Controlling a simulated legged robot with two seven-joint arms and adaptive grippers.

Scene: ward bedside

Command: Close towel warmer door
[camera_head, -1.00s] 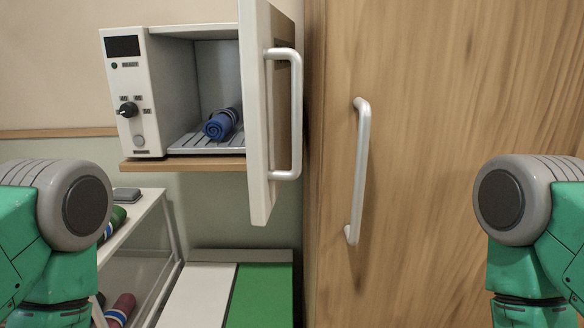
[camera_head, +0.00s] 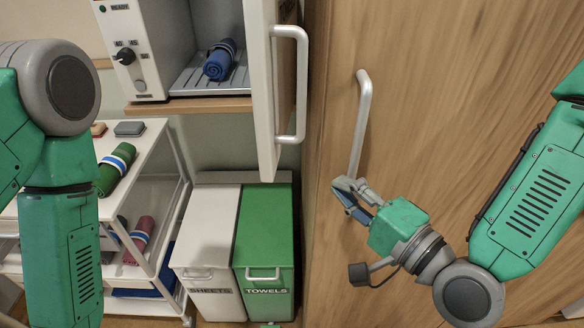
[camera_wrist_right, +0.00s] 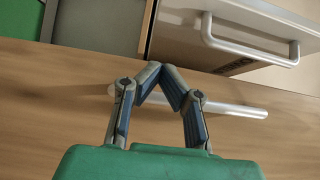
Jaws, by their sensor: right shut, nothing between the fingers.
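The towel warmer (camera_head: 158,50) stands on a wall shelf at the upper left of the head view, with a rolled blue towel (camera_head: 219,60) inside. Its door (camera_head: 262,90) stands open, swung out toward me, with a silver bar handle (camera_head: 302,85) on its right face. The door handle also shows at the top right of the right wrist view (camera_wrist_right: 245,48). My right gripper (camera_head: 342,184) is shut and empty, in front of the wooden cabinet, below and right of the warmer door and apart from its handle. My left arm shows at the left edge, but its gripper is out of view.
The wooden cabinet (camera_head: 450,60) fills the right side; its long handle (camera_head: 361,120) is close to my right gripper. A white cart (camera_head: 150,150) with rolled towels stands lower left. Sheets (camera_head: 205,235) and towels (camera_head: 264,235) bins stand below the warmer.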

